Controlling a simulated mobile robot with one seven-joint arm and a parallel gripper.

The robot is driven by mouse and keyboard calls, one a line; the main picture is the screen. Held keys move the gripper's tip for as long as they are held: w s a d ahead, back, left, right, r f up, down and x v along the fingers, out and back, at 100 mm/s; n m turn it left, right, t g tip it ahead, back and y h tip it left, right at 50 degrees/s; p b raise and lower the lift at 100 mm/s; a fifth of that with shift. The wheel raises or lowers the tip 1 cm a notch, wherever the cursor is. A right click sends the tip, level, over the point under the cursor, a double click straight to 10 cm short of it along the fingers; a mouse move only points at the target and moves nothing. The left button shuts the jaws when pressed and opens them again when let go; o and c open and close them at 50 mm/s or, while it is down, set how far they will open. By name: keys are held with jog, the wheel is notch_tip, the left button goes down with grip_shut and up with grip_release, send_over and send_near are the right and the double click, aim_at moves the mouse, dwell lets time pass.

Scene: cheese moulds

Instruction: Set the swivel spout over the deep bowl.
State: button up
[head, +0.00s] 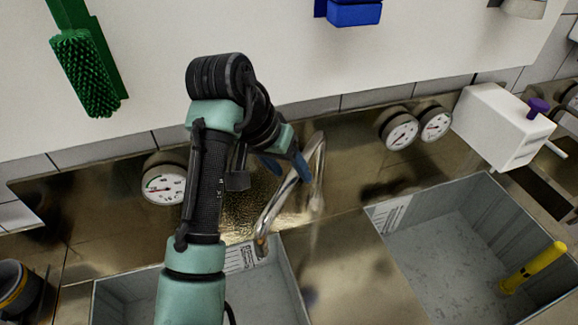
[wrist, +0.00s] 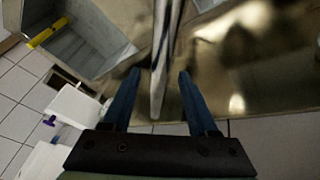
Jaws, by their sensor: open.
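The swivel spout (head: 275,205) is a bent chrome tube rising from the steel deck. Its free end hangs at the back right corner of the left bowl (head: 292,285). The right bowl (head: 440,245) is a grey basin with a yellow upright piece (head: 535,267) in it. I cannot tell for sure which bowl is the deep one. My gripper (head: 283,165) is open at the upper part of the spout. In the wrist view the spout (wrist: 161,60) runs between the two blue fingers of my gripper (wrist: 160,75), with gaps on both sides. My arm hides part of the left bowl.
Round gauges stand behind the deck at left (head: 163,186) and right (head: 401,133). A white box with a purple knob (head: 502,125) is at the right. A green brush (head: 86,75) and a blue item (head: 354,12) hang on the wall. Steel deck (head: 345,265) separates the bowls.

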jog(key=shift+f, duration=0.15)
grip_shut()
dwell(1.4)
